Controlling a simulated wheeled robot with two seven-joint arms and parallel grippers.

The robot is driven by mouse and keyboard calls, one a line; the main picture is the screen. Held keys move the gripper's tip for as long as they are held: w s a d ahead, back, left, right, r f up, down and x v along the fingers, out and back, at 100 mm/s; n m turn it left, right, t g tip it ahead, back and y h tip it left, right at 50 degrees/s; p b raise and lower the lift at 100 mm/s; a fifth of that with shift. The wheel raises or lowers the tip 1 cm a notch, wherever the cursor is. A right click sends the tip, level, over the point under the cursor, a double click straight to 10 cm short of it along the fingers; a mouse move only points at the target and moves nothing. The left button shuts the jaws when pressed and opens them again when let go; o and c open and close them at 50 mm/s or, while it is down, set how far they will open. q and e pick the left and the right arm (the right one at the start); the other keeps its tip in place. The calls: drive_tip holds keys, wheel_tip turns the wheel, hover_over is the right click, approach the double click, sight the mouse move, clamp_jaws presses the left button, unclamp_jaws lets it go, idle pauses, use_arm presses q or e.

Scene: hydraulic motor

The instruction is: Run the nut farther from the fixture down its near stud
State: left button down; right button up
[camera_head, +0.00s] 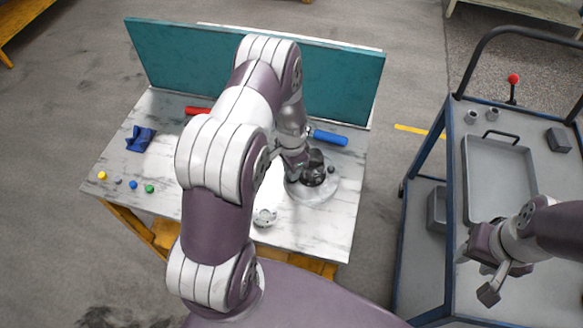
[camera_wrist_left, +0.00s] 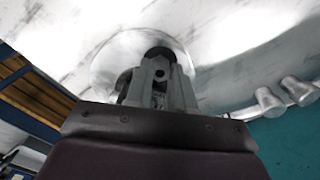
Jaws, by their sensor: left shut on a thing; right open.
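The round grey fixture base (camera_head: 325,192) sits on the marble-topped table, with a dark motor body (camera_head: 313,180) on it. A small dark piece (camera_head: 332,170) shows at its right side. My left gripper (camera_head: 297,165) reaches down at the motor; the arm hides part of it. In the left wrist view the left gripper (camera_wrist_left: 160,72) is shut on a dark nut-like piece (camera_wrist_left: 160,53) over the round base (camera_wrist_left: 112,58). The studs and the thread are too small or hidden to make out. My right gripper (camera_head: 488,278) is open and empty over the cart.
A silver flanged part (camera_head: 265,217) lies near the table's front. A teal panel (camera_head: 343,85) closes the back. The cart holds a tray (camera_head: 480,208).

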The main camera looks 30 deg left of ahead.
use_arm(q)
drive_tip(key=m, duration=0.3)
drive_tip(key=shift+m, duration=0.4)
drive_tip(key=shift+m, duration=0.4)
drive_tip(key=m, duration=0.3)
drive_tip(key=shift+m, duration=0.4)
drive_tip(key=c, duration=1.2)
unclamp_jaws()
drive_tip(key=shift+f, duration=0.1)
